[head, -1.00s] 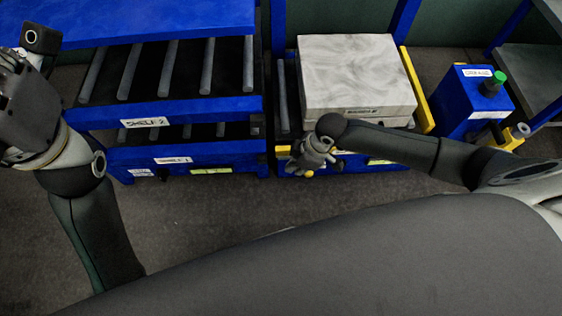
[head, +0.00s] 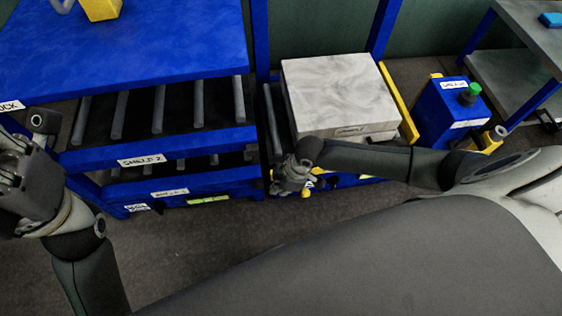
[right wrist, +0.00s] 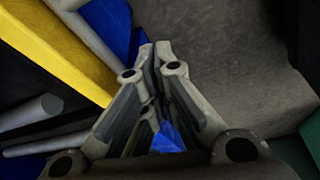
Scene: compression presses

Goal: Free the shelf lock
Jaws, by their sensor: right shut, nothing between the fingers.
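My right gripper (head: 291,180) is at the front left corner of the low roller bay under a grey marbled block (head: 335,90). Its fingers are shut with nothing between them, as the right wrist view (right wrist: 153,60) shows. A small yellow knob (head: 306,193) shows just beside the gripper; I cannot tell whether they touch or whether it is the shelf lock. In the right wrist view a yellow bar (right wrist: 60,45) lies left of the fingers. My left gripper (head: 18,170) is at the left edge, partly cut off, and its fingers are unclear.
A blue rack with roller shelves labelled SHELF 2 (head: 143,161) and SHELF 1 (head: 170,193) stands left. A blue box with a green button (head: 475,88) is right of the block. A grey bench (head: 520,40) is at far right. Dark floor (head: 240,240) lies in front.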

